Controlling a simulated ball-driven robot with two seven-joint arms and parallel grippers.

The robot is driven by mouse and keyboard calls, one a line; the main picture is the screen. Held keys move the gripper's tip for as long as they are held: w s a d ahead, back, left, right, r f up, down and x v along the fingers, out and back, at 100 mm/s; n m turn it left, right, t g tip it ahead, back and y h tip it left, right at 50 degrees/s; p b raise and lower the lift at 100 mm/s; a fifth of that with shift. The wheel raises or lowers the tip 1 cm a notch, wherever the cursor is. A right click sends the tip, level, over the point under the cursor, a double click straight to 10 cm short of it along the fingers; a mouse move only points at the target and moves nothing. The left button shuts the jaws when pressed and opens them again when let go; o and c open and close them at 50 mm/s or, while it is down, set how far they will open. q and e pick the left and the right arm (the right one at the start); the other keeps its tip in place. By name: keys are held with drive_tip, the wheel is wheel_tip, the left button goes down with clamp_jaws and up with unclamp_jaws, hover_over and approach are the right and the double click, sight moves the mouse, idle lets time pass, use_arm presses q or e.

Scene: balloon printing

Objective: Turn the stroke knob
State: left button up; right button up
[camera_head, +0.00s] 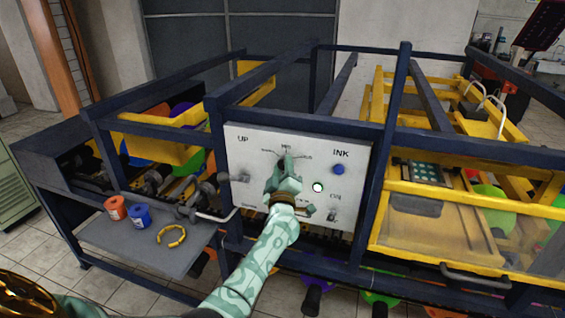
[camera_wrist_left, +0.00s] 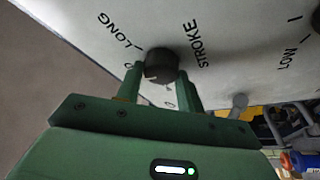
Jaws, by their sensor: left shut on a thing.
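The stroke knob (camera_wrist_left: 161,67) is a dark round knob on the white panel, beside the printed words STROKE and LONG in the left wrist view. My left gripper (camera_wrist_left: 160,82) has one green finger on each side of the knob and is shut on it. In the head view, my left gripper (camera_head: 286,160) is up against the control panel (camera_head: 250,140), and the knob is hidden behind it. My right gripper is not in view.
The panel also carries a blue INK button (camera_head: 338,169), a lit round button (camera_head: 318,187) and a small switch (camera_head: 332,216). Dark blue frame bars surround it.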

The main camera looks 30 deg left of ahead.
use_arm(q)
drive_tip(key=shift+n+g+p, duration=0.3)
drive_tip(key=shift+n+p, duration=0.15)
drive_tip(key=shift+n, duration=0.35)
drive_tip(key=o, duration=1)
drive_tip(key=p+v, duration=0.5)
drive_tip(key=v, duration=1.1)
drive_tip(key=shift+s+d+p, duration=0.1)
drive_tip(key=shift+d+p, duration=0.15)
drive_tip(key=shift+p, duration=0.1)
drive_tip(key=shift+f, duration=0.1)
